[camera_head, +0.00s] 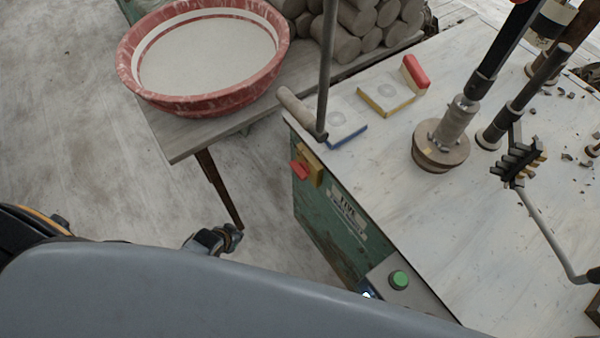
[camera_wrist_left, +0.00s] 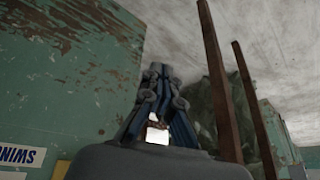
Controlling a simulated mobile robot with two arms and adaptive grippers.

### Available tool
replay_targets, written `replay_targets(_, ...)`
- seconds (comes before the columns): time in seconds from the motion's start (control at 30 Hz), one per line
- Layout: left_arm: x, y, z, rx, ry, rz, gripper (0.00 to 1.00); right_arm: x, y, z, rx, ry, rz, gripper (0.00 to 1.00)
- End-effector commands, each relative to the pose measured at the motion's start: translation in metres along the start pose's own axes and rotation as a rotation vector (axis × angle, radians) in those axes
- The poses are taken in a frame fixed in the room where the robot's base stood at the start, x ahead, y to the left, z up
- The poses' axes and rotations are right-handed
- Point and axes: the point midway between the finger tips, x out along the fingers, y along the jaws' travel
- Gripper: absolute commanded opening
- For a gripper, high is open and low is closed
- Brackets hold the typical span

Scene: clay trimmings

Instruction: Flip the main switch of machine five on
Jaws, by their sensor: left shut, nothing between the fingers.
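Machine five is a green-sided bench with a pale top, and its FIVE label (camera_head: 347,206) is on the left side in the head view. A yellow box with a red switch lever (camera_head: 299,171) is fixed on that side near the far corner. The lever sticks out low and to the left. My left gripper (camera_head: 232,236) is shut and empty, left of the machine side and apart from the switch. In the left wrist view the closed fingers (camera_wrist_left: 156,72) point up beside worn green metal (camera_wrist_left: 65,70). The switch is not clear there. My right gripper is not in view.
A wooden table (camera_head: 180,138) holds a red basin (camera_head: 202,60) and clay rolls (camera_head: 345,35). A green button (camera_head: 399,280) is on the machine's near edge. An upright rod (camera_head: 326,70) stands at the far corner. Open floor lies between table and machine.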

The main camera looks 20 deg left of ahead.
Motion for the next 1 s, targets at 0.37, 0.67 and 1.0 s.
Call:
replay_targets(0.37, -0.117, 0.005, -0.214, 0.168, 0.293, 0.161, 0.0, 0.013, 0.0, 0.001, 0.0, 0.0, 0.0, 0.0)
replay_targets(0.67, -0.198, 0.052, -0.254, 0.304, 0.354, 0.299, 0.0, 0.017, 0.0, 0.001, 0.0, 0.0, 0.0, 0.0)
replay_targets(1.0, -0.211, 0.06, -0.257, 0.325, 0.359, 0.321, 0.0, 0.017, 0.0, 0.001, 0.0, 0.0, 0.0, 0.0)
